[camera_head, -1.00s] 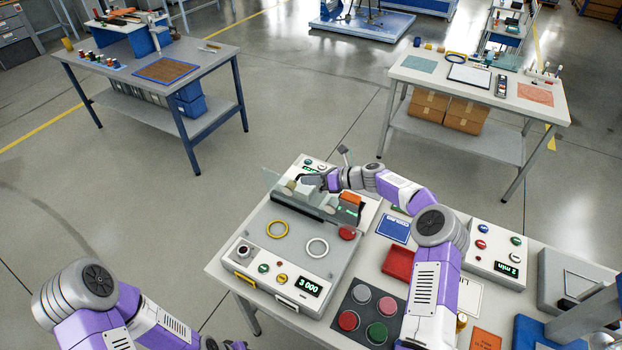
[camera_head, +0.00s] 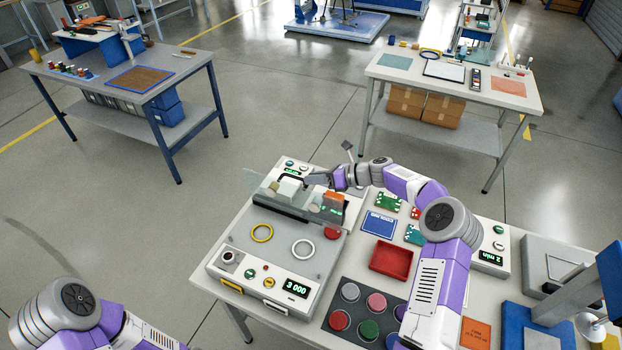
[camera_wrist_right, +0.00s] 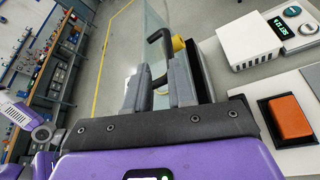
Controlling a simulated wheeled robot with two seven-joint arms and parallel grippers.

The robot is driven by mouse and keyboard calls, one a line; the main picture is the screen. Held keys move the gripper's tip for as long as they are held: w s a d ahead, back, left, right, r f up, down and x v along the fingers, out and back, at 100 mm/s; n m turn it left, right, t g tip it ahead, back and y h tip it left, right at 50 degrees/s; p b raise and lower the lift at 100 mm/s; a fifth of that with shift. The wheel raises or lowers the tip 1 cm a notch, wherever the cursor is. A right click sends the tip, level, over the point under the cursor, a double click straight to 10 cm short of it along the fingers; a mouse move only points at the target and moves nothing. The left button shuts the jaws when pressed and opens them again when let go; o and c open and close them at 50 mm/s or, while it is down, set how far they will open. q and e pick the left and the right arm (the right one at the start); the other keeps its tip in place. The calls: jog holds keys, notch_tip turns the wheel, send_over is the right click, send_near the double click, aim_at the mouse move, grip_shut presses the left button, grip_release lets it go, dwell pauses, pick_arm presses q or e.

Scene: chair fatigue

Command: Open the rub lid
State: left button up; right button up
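The rub tester (camera_head: 275,250) is a light grey box on the near table, with yellow and white rings on top. Its clear lid (camera_head: 257,184) stands raised at the back left of the box, with a black handle (camera_head: 290,178). In the right wrist view the glass lid (camera_wrist_right: 140,40) and the black handle (camera_wrist_right: 158,45) are just ahead of my fingers. My right gripper (camera_head: 312,181) is at the handle. In the wrist view its fingers (camera_wrist_right: 158,85) are apart, with the handle's lower end between them; contact is unclear. My left gripper is out of view below the frame.
A red tray (camera_head: 391,260) and a dark mat with coloured discs (camera_head: 362,303) lie to the right. Two other tables stand farther back.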

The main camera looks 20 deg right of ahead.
jog(key=shift+d, duration=0.1)
jog(key=p+v, duration=0.3)
jog(key=v, duration=0.5)
jog(key=shift+d+p, duration=0.3)
jog(key=shift+p, duration=0.05)
dwell(0.3)
jog(key=shift+s, duration=0.1)
jog(key=shift+r+p, duration=0.1)
jog(key=shift+p, duration=0.2)
jog(key=shift+c, duration=0.5)
